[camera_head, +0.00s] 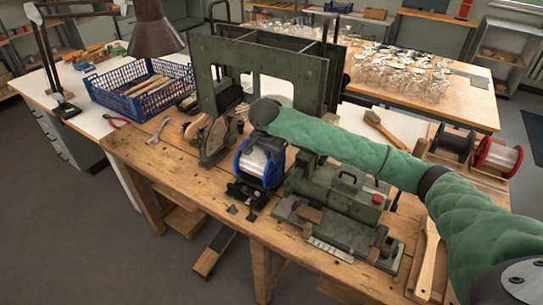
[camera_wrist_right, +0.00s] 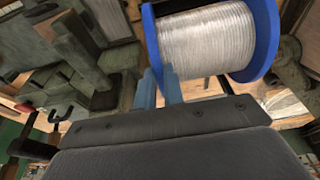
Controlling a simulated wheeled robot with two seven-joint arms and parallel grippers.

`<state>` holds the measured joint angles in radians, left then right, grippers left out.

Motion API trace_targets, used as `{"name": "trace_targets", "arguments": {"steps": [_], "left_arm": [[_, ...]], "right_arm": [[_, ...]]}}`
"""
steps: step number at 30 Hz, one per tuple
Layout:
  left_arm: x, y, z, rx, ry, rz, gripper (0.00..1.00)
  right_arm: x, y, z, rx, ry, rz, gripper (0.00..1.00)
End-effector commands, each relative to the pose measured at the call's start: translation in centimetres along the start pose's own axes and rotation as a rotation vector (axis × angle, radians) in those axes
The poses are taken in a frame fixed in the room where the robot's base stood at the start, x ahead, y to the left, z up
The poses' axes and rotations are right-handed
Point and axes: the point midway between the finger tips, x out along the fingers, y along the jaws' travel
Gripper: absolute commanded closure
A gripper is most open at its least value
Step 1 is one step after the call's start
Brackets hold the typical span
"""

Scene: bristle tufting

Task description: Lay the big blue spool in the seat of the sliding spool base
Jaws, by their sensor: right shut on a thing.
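The big blue spool (camera_head: 262,162), with blue flanges and silvery wire, is upright at the middle of the wooden bench. It also fills the upper right of the right wrist view (camera_wrist_right: 207,40). The dark sliding spool base (camera_head: 247,196) is directly below it; whether the spool touches the seat I cannot tell. My right gripper (camera_wrist_right: 161,76) is shut on the spool, with its blue fingers at the rim of one flange. In the head view the dark wrist end of my right arm is just above the spool, and the fingers are hidden. My left gripper is not in view.
A green machine (camera_head: 340,197) stands right of the spool, and a round-disc fixture (camera_head: 216,138) left of it. A tall green frame (camera_head: 205,75) rises behind. A dark spool (camera_head: 454,140) and a red spool (camera_head: 497,157) sit at the right. A wrench (camera_head: 158,130) lies at the left.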

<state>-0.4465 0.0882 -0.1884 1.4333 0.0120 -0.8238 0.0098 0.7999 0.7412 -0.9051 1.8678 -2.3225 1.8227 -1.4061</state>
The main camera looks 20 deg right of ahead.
Motion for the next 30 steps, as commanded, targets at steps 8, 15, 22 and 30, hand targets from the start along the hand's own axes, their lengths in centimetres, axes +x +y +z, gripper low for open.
{"name": "trace_targets", "arguments": {"steps": [8, 15, 22, 30], "left_arm": [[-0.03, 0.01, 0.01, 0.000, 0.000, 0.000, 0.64], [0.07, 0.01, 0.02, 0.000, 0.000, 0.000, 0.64], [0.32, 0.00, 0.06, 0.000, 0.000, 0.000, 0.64], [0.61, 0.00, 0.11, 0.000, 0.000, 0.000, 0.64]], "right_arm": [[-0.14, -0.05, -0.07, 0.001, 0.001, -0.002, 1.00], [-0.06, -0.05, -0.06, 0.001, 0.001, -0.002, 1.00], [0.16, -0.04, -0.01, 0.001, 0.001, -0.002, 1.00], [0.40, -0.04, 0.05, 0.001, 0.001, -0.002, 1.00]]}}
